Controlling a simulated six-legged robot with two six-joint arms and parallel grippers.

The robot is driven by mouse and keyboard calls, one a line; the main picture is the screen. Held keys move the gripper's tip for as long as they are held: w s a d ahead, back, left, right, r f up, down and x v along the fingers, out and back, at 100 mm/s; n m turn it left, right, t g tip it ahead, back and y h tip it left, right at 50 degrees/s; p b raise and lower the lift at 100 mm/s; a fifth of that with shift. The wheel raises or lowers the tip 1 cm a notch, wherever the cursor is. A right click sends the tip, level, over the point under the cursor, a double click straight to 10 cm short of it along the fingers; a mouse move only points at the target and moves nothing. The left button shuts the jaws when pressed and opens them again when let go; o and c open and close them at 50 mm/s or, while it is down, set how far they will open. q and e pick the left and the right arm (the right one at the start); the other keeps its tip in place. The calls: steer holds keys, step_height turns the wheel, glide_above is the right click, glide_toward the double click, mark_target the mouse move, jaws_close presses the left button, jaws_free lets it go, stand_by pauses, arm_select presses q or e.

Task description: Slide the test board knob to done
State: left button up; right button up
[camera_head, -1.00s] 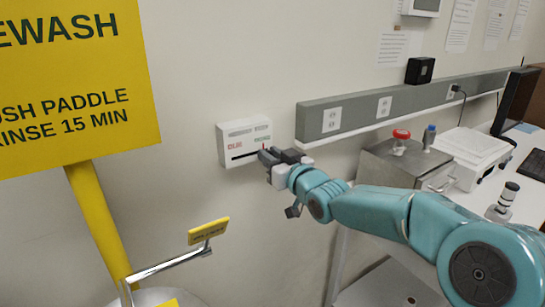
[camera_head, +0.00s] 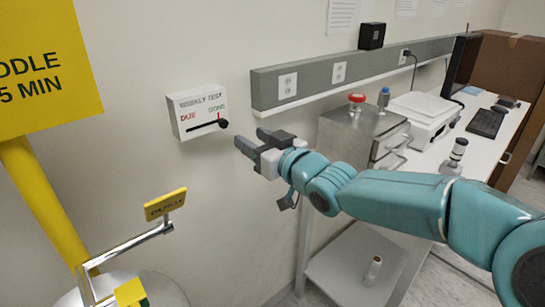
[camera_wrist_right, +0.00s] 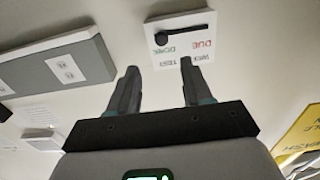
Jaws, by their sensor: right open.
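The test board (camera_head: 198,110) is a white box on the wall, lettered "WEEKLY TEST" with red "DUE" on the left and green "DONE" on the right. Its black knob (camera_head: 223,123) sits at the right end of the slot, below "DONE". My right gripper (camera_head: 249,140) is open and empty, to the right of and below the knob, apart from it. In the right wrist view the board (camera_wrist_right: 183,45) appears upside down beyond the open fingers (camera_wrist_right: 158,78), with the knob (camera_wrist_right: 160,39) at the DONE end. My left gripper is not in view.
A yellow eyewash sign (camera_head: 45,75) on a post and a push paddle (camera_head: 165,203) stand at the left. A grey outlet rail (camera_head: 320,78) runs along the wall. A metal box (camera_head: 350,135) and a white device (camera_head: 425,115) stand on the bench at right.

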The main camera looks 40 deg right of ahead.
steer(key=s, duration=0.6)
steer(key=shift+d, duration=0.35)
